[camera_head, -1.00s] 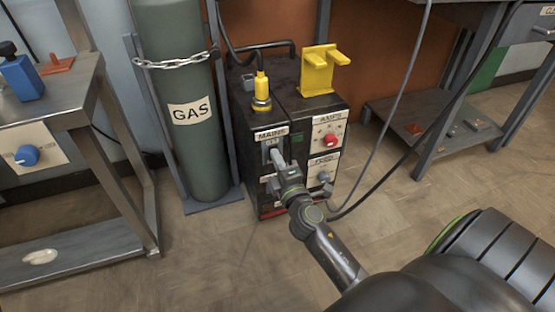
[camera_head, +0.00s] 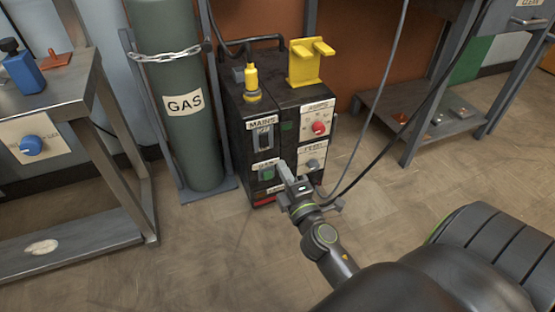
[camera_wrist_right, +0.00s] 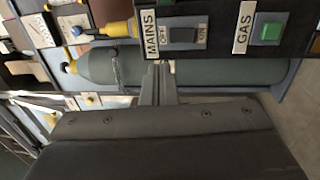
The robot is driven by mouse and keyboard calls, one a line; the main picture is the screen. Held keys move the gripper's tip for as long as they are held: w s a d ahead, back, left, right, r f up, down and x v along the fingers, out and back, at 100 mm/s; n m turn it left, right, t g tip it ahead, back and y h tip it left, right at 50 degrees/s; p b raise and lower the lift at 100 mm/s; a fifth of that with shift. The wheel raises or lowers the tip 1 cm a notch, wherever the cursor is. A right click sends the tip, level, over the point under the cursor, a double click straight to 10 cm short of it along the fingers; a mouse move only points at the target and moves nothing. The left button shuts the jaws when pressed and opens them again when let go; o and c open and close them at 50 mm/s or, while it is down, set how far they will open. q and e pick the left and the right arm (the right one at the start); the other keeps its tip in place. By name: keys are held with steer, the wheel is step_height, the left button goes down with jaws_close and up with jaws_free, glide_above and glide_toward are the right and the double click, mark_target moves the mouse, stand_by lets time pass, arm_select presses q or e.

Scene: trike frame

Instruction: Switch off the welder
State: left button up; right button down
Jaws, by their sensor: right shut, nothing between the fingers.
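The welder (camera_head: 238,132) is a black box standing on the floor. Its front carries a dark MAINS switch (camera_head: 264,139) on a grey plate, marked OFF and ON. The switch (camera_wrist_right: 184,35) also shows at the top of the right wrist view; I cannot tell which way it is set. Below it is a green GAS button (camera_head: 267,174), also in the right wrist view (camera_wrist_right: 271,32). My right gripper (camera_head: 290,173) is shut and empty, in front of the welder's lower front and apart from the switch. Its fingers (camera_wrist_right: 157,70) also show in the right wrist view. My left gripper is out of view.
A red AMPS knob (camera_head: 319,128) and a grey knob (camera_head: 312,164) sit on the welder's right half. A chained gas cylinder (camera_head: 180,135) stands to the left. Cables hang close to the welder's right side. A metal bench (camera_head: 70,95) is at far left.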

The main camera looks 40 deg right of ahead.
steer(key=shift+s+a+r, duration=0.1)
steer(key=shift+s+a, duration=0.05)
steer(key=shift+s, duration=0.5)
steer(key=shift+s+a+r, duration=0.1)
steer(key=shift+s+a, duration=0.05)
steer(key=shift+s, duration=0.45)
